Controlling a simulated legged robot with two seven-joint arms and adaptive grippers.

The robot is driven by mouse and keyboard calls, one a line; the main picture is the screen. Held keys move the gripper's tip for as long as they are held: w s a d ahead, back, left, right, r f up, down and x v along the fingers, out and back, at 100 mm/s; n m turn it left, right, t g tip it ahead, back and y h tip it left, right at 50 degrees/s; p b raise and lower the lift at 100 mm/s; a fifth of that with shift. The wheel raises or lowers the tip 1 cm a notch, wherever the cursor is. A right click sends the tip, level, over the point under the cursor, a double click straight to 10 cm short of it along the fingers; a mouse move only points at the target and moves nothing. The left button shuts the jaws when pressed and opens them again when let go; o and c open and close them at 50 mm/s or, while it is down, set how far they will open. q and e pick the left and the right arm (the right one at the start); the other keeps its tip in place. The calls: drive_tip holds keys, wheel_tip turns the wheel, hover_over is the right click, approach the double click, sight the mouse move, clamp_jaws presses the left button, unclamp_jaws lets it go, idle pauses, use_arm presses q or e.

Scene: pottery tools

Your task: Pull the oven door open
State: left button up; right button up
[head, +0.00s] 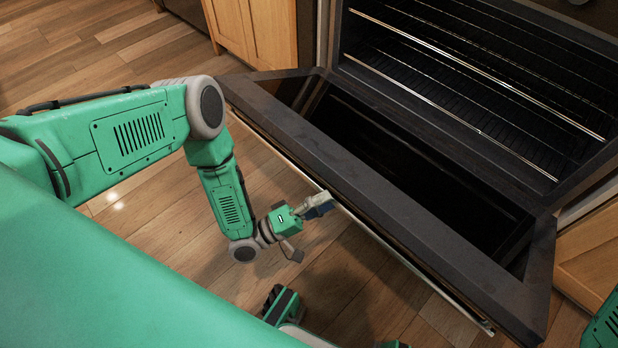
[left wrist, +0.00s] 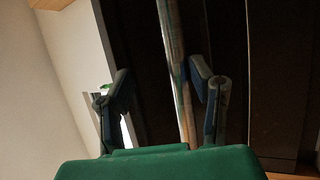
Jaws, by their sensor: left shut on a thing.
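The oven door (head: 395,190) is dark and hangs well open, tilted down and outward from the oven. Its long metal handle (head: 430,285) runs along the outer edge. My left gripper (head: 320,204) is at the handle, near the middle of the door's outer side, and is shut on it. In the left wrist view the handle (left wrist: 176,60) runs between the two fingers of my left gripper (left wrist: 160,80). The fingers partly hide the handle in the head view. My right gripper is not in view.
The oven cavity (head: 470,90) shows behind the door, with several wire racks. A wooden cabinet (head: 255,30) stands to the left of the oven and another (head: 590,255) to the right. The wooden floor (head: 90,60) is clear at the left.

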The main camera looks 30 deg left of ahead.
use_arm(q)
drive_tip(key=s+a+f, duration=0.5)
drive_tip(key=a+f, duration=0.3)
drive_tip(key=f, duration=0.3)
drive_tip(key=shift+s+a+f, duration=0.2)
drive_tip(key=shift+s+f, duration=0.05)
drive_tip(key=shift+f, duration=0.1)
idle(0.9)
drive_tip(key=shift+r, duration=0.1)
idle(0.5)
